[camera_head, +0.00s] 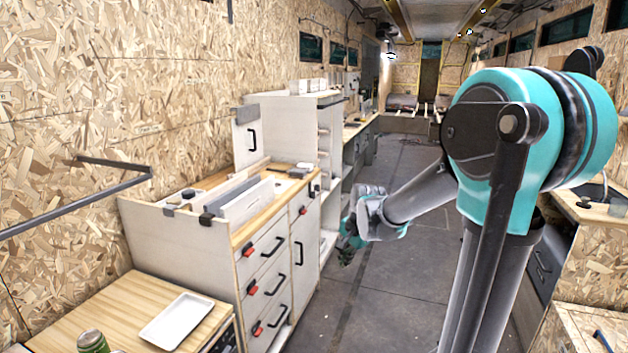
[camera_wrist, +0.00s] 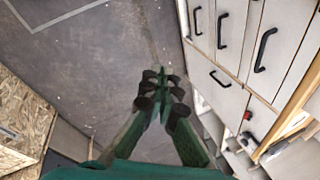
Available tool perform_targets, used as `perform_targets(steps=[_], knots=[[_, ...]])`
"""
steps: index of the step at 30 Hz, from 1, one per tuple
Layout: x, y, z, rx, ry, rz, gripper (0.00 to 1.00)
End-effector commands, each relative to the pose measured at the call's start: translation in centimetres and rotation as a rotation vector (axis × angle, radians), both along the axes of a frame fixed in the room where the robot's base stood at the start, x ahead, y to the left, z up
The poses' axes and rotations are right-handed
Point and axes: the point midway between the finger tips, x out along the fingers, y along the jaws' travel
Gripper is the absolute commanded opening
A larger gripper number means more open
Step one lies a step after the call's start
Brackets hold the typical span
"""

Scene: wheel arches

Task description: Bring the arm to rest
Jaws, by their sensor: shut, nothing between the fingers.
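My arm reaches from the right of the head view into the aisle, bent at the elbow. My gripper (camera_head: 347,243) hangs low over the floor, beside the open shelf end of the white cabinet. In the wrist view my gripper (camera_wrist: 161,88) points at the bare grey floor. Its green fingers with dark pads are together, with nothing held between them.
A white drawer cabinet (camera_head: 180,259) stands left of the aisle. A wooden counter (camera_head: 112,310) at front left holds a white tray (camera_head: 176,320) and a green can (camera_head: 92,342). Another counter (camera_head: 590,211) stands at right. The grey floor (camera_head: 405,270) between is clear.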

Motion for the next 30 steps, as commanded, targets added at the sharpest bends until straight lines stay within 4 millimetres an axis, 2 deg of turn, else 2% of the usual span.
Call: perform_targets(steps=[1,9,12,15,20,30], knots=[[-2.3,-1.5,-0.5,-0.040,-0.023,0.069,0.00],[-13.2,-7.1,-4.0,-0.270,-0.118,0.489,0.00],[-16.3,-8.5,-5.5,-0.342,-0.135,0.615,0.00],[-18.6,-9.3,-6.5,-0.393,-0.144,0.709,0.00],[-20.1,-9.9,-7.3,-0.433,-0.150,0.780,0.00],[-20.1,-9.9,-7.4,-0.434,-0.149,0.781,0.00]])
